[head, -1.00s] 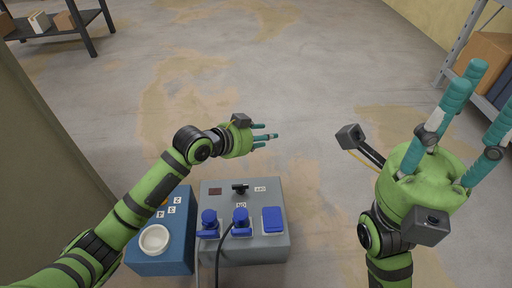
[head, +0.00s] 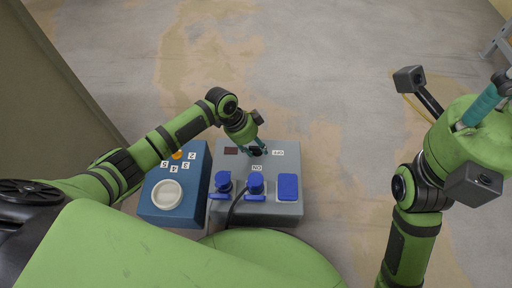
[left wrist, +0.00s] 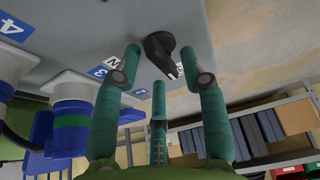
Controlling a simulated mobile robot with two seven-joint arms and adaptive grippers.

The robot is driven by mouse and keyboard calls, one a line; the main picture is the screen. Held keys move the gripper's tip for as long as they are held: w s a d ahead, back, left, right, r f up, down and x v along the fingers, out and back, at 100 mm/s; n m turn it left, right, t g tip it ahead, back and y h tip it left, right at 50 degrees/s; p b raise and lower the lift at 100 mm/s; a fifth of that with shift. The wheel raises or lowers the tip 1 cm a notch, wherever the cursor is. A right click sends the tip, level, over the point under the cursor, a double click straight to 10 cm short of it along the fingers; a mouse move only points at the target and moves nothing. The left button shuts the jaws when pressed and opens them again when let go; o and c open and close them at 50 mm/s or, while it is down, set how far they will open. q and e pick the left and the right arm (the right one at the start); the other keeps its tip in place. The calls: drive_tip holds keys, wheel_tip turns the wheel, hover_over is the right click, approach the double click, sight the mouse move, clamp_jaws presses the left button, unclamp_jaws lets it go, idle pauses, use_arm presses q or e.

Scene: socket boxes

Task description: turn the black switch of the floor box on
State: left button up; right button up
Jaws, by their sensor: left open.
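The grey floor box (head: 287,210) stands in the lower middle of the head view. Its black switch (head: 255,151) sits near the box's far edge, between the ON label (head: 257,168) and the OFF label (head: 278,153). My left gripper (head: 258,147) is open at the switch and partly covers it. In the left wrist view the black switch (left wrist: 162,50) lies between two spread fingertips, apart from them as far as I can tell. Its narrow end points down and right, away from the partly hidden ON label (left wrist: 112,62). My right gripper (head: 488,100) is at the right, partly cut off.
The box also has blue plugs (head: 255,184) with a dark cable, a blue cover (head: 288,187) and a dark red window (head: 231,150). A blue box (head: 150,208) with a white round socket (head: 168,193) stands at its left. The floor beyond is free.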

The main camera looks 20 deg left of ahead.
use_arm(q)
clamp_jaws()
